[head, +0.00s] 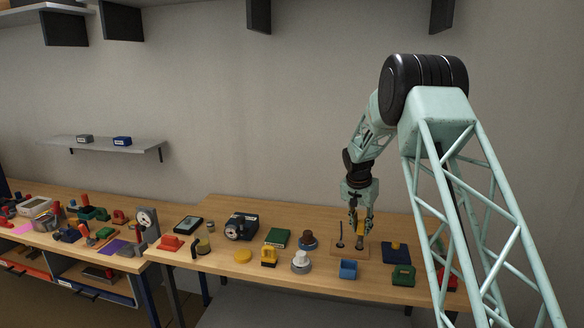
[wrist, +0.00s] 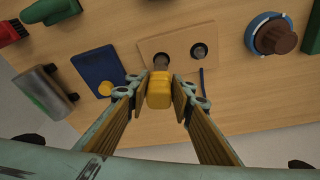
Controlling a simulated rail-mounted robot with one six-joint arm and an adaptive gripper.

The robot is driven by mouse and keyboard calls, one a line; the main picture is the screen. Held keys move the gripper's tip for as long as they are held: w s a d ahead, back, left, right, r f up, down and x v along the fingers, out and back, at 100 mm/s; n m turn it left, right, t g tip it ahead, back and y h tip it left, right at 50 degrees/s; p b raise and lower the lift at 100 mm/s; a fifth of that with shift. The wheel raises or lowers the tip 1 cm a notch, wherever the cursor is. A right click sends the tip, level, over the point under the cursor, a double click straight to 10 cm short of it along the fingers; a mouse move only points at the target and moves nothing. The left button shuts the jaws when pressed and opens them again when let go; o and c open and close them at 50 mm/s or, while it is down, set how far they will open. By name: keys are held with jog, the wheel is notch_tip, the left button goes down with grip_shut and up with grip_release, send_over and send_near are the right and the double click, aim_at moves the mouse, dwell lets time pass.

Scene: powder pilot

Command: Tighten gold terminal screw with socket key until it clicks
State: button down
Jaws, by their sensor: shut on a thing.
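The socket key has a yellow handle (wrist: 159,92) and a brownish shaft. My gripper (wrist: 160,85) is shut on the handle, one finger on each side. In the head view my gripper (head: 359,212) points down over a tan wooden board (head: 349,248), with the yellow key (head: 367,223) below it. The shaft's far end is at the board's left spot in the wrist view; I cannot tell whether it touches. A dark round terminal (wrist: 198,51) stands on the board (wrist: 180,39) beside it. The gold screw is not visible; the key may hide it.
A blue plate (head: 395,254) with a yellow knob lies beside the board. A blue bin (head: 348,269), a green item (head: 403,275) and a brown knob on a blue base (head: 308,240) stand close by. More items crowd the bench to the left.

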jog(key=c, duration=2.2)
grip_release()
jog(key=shift+v, duration=5.95)
